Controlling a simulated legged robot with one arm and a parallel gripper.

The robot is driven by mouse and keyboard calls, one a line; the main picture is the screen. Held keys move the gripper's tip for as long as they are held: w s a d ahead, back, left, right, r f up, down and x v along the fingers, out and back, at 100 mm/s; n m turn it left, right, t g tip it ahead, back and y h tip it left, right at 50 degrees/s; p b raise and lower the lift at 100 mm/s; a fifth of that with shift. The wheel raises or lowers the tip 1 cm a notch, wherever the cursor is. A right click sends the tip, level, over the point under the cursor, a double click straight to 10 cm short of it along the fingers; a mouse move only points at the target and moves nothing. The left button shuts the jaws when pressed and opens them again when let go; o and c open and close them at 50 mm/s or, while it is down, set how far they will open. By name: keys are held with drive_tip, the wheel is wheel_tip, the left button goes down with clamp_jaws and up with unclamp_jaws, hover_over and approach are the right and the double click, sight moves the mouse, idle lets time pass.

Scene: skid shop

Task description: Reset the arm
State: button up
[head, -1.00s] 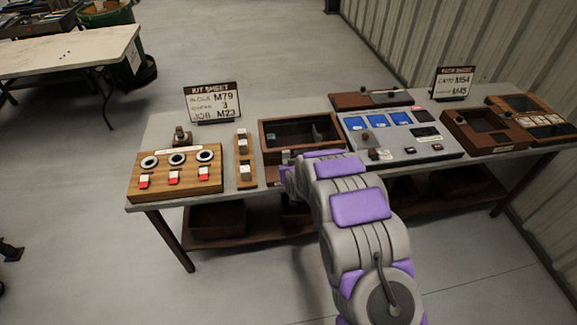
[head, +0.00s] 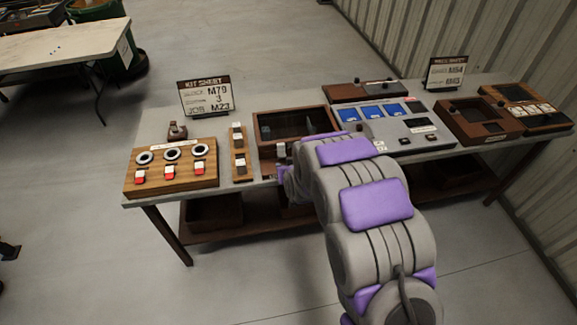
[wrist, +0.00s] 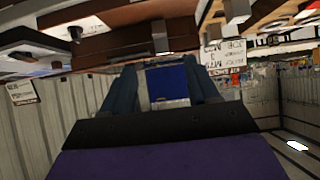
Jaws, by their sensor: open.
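My arm (head: 365,200), grey with purple pads, reaches forward over the front edge of the workbench (head: 160,122). Its far end is by the open brown box (head: 262,140), and the arm mostly hides the fingers in the head view. In the wrist view my gripper (wrist: 160,68) shows two dark blue-grey fingers spread apart. A bright blue square patch (wrist: 168,82) shows between them; I cannot tell what it belongs to. I see nothing clearly gripped.
A wooden panel with red-and-white switches (head: 172,183) and a narrow switch strip (head: 240,167) are left of the arm. A grey console with blue screens (head: 420,138) and brown boxes (head: 480,122) are right. A kit sheet sign (head: 206,97) stands behind.

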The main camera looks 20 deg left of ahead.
drive_tip(key=s+d+r+m+g+h, duration=0.15)
drive_tip(key=s+d+r, duration=0.25)
drive_tip(key=d, duration=0.4)
drive_tip(key=s+d+r+m+g+h, duration=0.1)
drive_tip(key=s+d+r+g, duration=0.1)
drive_tip(key=s+d+r, duration=0.45)
drive_tip(key=s+d+r+m+g+h, duration=0.1)
drive_tip(key=s+d+r+h, duration=0.15)
drive_tip(key=d, duration=0.65)
drive_tip(key=s+d+r+m+g, duration=0.1)
drive_tip(key=s+d, duration=0.3)
drive_tip(key=s, duration=0.6)
drive_tip(key=s+d+r+m+g, duration=0.1)
drive_tip(key=s+d+r+g, duration=0.2)
drive_tip(key=s, duration=0.7)
drive_tip(key=s+d+r+m+g, duration=0.1)
drive_tip(key=s+d+r+g, duration=0.1)
drive_tip(key=s+d, duration=0.4)
drive_tip(key=s+r, duration=0.1)
drive_tip(key=s, duration=0.3)
drive_tip(key=shift+d+r+h, duration=0.25)
drive_tip(key=shift+r+h, duration=0.05)
drive_tip(key=shift+r, duration=0.1)
drive_tip(key=shift+w+g, duration=0.1)
drive_tip(key=shift+g, duration=0.15)
